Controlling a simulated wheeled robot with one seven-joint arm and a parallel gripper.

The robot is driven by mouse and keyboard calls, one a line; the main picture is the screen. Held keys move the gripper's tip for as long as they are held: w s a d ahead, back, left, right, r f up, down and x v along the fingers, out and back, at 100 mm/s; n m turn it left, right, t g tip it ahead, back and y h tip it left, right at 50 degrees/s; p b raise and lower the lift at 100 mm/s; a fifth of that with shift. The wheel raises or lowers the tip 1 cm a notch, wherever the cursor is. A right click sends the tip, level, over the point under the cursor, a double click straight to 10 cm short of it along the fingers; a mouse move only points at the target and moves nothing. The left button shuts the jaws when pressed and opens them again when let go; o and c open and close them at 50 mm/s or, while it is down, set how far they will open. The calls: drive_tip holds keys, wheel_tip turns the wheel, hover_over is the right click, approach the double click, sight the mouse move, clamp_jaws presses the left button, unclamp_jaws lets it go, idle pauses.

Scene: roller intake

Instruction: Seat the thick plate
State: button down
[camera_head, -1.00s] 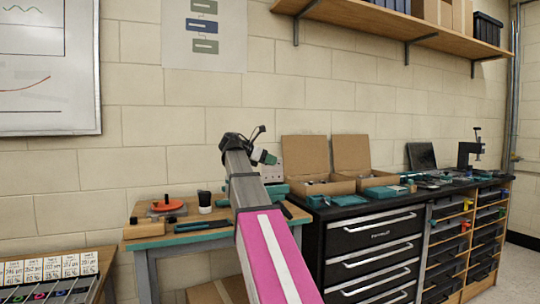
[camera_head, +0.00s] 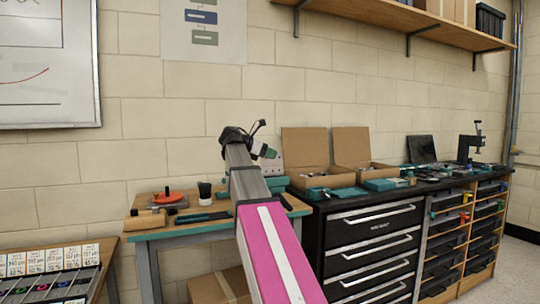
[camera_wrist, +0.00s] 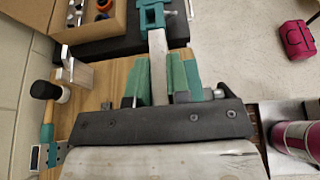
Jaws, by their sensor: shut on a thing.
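My gripper (camera_wrist: 163,82) is at the end of my outstretched arm and shows green finger pads in the wrist view. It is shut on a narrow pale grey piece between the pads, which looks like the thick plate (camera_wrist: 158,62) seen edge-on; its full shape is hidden. A teal block (camera_wrist: 152,14) shows at the piece's far end; I cannot tell whether they touch. In the head view my gripper (camera_head: 267,152) is small, above the back right of the wooden table (camera_head: 190,232), and the plate cannot be made out.
The table carries an orange-topped item (camera_head: 168,197), a dark-topped cup (camera_head: 205,193) and wooden blocks (camera_head: 146,220). The black drawer bench (camera_head: 375,225) stands close on the right with open cartons (camera_head: 305,150). A magenta bag (camera_wrist: 296,40) lies on the floor in the wrist view.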

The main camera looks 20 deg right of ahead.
sight(270, 176)
drive_tip(key=shift+f, duration=0.15)
drive_tip(key=shift+f, duration=1.35)
drive_tip(key=shift+f, duration=1.4)
drive_tip(key=c, duration=1.4)
unclamp_jaws()
drive_tip(key=shift+r, duration=0.15)
drive_tip(key=shift+r, duration=1.3)
